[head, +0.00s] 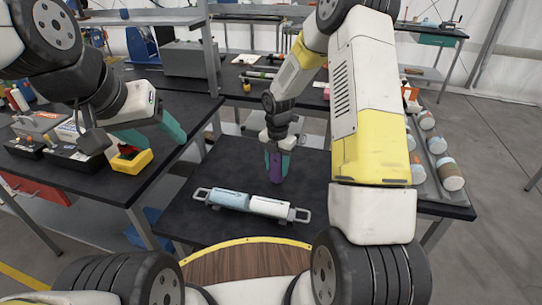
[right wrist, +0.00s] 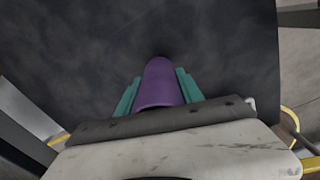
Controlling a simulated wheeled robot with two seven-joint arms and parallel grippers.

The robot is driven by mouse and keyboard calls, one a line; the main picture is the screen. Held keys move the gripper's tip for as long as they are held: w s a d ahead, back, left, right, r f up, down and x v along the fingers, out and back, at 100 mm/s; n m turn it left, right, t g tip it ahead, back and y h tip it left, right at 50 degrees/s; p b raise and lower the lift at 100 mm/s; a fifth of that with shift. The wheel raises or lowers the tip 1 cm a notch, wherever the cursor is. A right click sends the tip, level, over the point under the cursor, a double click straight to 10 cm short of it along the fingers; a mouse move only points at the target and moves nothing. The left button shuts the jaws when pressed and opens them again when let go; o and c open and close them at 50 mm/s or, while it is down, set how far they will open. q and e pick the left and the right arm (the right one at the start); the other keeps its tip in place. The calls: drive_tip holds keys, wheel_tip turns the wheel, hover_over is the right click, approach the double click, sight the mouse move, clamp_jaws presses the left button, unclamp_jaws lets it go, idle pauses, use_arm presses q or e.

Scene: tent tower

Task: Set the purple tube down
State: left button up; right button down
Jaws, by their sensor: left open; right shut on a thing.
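The purple tube (head: 276,168) is upright between the teal fingers of my right gripper (head: 277,162), over the dark table behind the rack. In the right wrist view the purple tube (right wrist: 160,84) sits between the two teal fingers (right wrist: 158,92), with dark tabletop beyond. I cannot tell whether its lower end touches the table. My left gripper (head: 152,132) is open above the left bench, its fingers spread beside a small yellow box (head: 131,162).
A tray of several cylinders (head: 440,165) is at the right. Clear tabletop lies left of the tube.

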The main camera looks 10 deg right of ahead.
drive_tip(key=shift+f, duration=0.9)
drive_tip(key=shift+f, duration=0.1)
drive_tip(key=c, duration=0.7)
unclamp_jaws()
drive_tip(key=shift+c, duration=0.2)
